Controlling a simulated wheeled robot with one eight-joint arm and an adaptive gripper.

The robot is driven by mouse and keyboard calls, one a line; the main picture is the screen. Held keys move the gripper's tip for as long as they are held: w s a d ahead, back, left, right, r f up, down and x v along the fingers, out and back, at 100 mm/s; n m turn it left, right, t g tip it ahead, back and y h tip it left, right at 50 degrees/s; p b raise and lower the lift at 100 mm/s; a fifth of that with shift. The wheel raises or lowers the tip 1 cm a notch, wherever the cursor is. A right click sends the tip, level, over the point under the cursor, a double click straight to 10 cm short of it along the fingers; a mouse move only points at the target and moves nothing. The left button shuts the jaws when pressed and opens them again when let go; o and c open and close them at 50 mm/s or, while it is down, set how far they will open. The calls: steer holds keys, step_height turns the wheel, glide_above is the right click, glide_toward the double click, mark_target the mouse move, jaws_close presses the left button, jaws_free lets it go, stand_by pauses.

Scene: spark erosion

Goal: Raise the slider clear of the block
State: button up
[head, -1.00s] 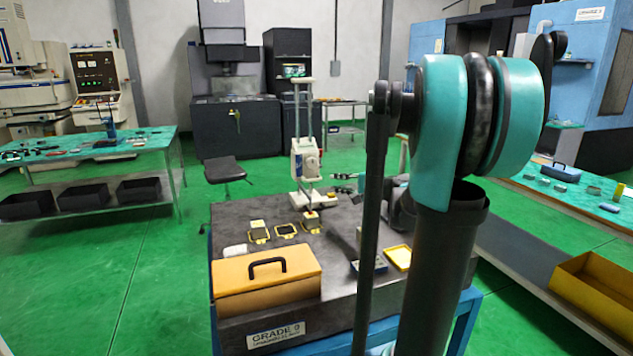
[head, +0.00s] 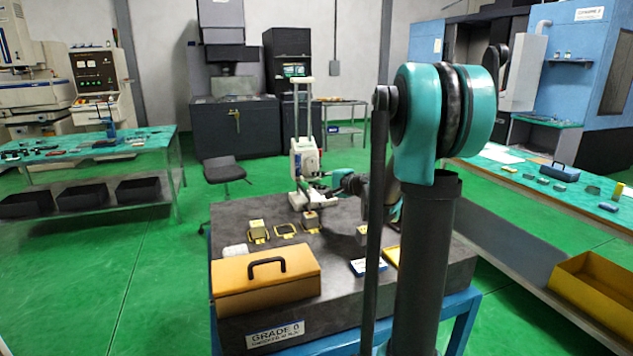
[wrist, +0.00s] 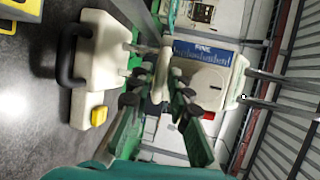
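The pale slider (head: 306,160) sits low on the twin columns of a height gauge, whose base (head: 297,203) stands on the dark surface plate. A small block (head: 311,217) is just in front of the gauge; whether the slider touches it is too small to tell. My gripper (head: 324,189) is at the right of the gauge, close to the slider. In the wrist view, the slider (wrist: 203,80) carries a blue label. My gripper (wrist: 160,104) has its green fingers apart, either side of a cream projecting part (wrist: 162,75). Contact with that part is unclear.
An orange case (head: 267,275) with a black handle occupies the plate's front left. Yellow-framed pads (head: 285,230), another block (head: 257,227) and a blue-white tray (head: 368,267) lie nearby. The gauge columns (head: 303,105) rise above the slider.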

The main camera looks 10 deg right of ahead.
mark_target(312, 164)
jaws_close()
steer(key=shift+r, duration=2.85)
steer(key=shift+o, duration=0.5)
jaws_free()
steer(key=shift+s+d, duration=0.1)
steer(key=v, duration=1.1)
steer(key=shift+s+d+r, duration=0.15)
steer(key=shift+s+d, duration=0.1)
steer(key=shift+s, duration=0.05)
